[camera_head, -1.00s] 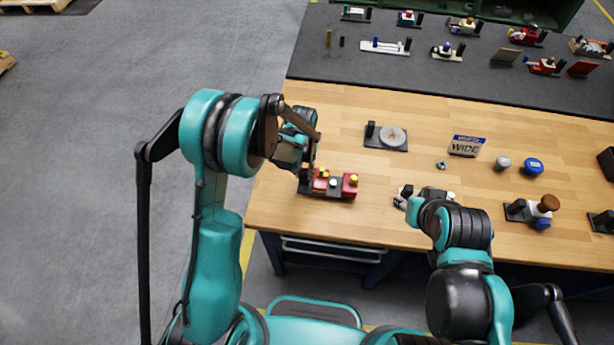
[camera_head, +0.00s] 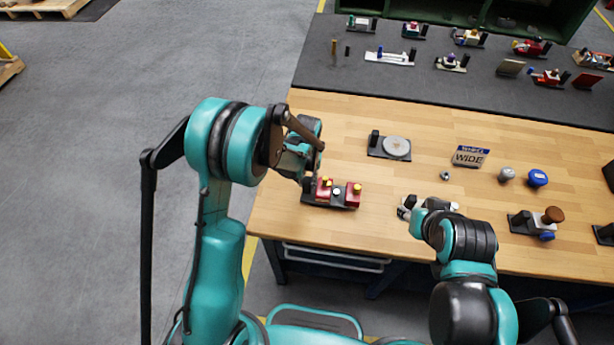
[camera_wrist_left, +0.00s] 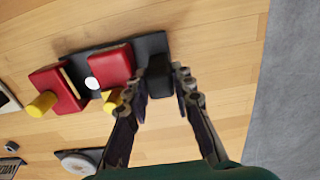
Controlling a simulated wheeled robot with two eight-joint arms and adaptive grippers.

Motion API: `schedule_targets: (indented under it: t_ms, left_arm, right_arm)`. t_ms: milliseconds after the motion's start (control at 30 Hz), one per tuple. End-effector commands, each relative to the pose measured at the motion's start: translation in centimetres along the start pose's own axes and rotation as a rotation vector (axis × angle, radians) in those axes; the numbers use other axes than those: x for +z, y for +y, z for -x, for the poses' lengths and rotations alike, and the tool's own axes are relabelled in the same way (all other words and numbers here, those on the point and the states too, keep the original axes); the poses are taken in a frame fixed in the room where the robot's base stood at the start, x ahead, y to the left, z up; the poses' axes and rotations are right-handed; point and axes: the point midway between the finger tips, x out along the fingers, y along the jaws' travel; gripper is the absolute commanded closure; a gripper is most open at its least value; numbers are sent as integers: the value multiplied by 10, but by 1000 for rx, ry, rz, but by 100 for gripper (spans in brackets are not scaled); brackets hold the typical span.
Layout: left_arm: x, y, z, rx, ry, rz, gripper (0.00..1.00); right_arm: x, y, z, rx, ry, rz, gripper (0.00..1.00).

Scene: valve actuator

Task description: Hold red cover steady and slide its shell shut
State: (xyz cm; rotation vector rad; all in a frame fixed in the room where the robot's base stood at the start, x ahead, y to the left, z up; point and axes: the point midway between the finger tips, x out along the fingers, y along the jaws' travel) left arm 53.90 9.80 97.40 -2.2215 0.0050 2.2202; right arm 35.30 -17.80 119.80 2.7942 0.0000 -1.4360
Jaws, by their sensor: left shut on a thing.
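The red cover is a two-part unit on a dark base (camera_head: 345,207) on the wooden bench. One red block (camera_head: 324,187) and a second red block (camera_head: 354,196) stand apart on it, each with a yellow knob. A white button shows between them. In the left wrist view, the near red block (camera_wrist_left: 108,66) and far red block (camera_wrist_left: 58,90) show the same gap. My left gripper (camera_wrist_left: 163,72) is shut on the black post (camera_wrist_left: 159,82) at the end of the base. My right gripper (camera_head: 408,208) is right of the unit; its fingers are mostly hidden.
A dark plate with a grey disc (camera_head: 397,147) lies behind the unit. A "WIDE" sign (camera_head: 469,156), a small nut and round knobs stand to the right. Several fixtures sit on the dark mat (camera_head: 440,92) at the back. Bare wood lies around the red unit.

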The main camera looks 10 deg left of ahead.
Motion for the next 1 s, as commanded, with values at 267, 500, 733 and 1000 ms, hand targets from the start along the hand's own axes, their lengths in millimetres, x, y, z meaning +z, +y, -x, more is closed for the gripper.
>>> schedule_targets:
  t_ms: [267,500,733,1000]
  left_arm:
    - [0,0,-10,0,0,0,100]
    - [0,0,-10,0,0,0,100]
    - [0,0,-12,0,0,0,100]
    - [0,0,-16,0,0,0,100]
  right_arm:
    - [0,0,0,0,0,0,60]
    - [0,0,0,0,0,0,60]
    - [0,0,0,0,0,0,60]
    - [0,0,0,0,0,0,60]
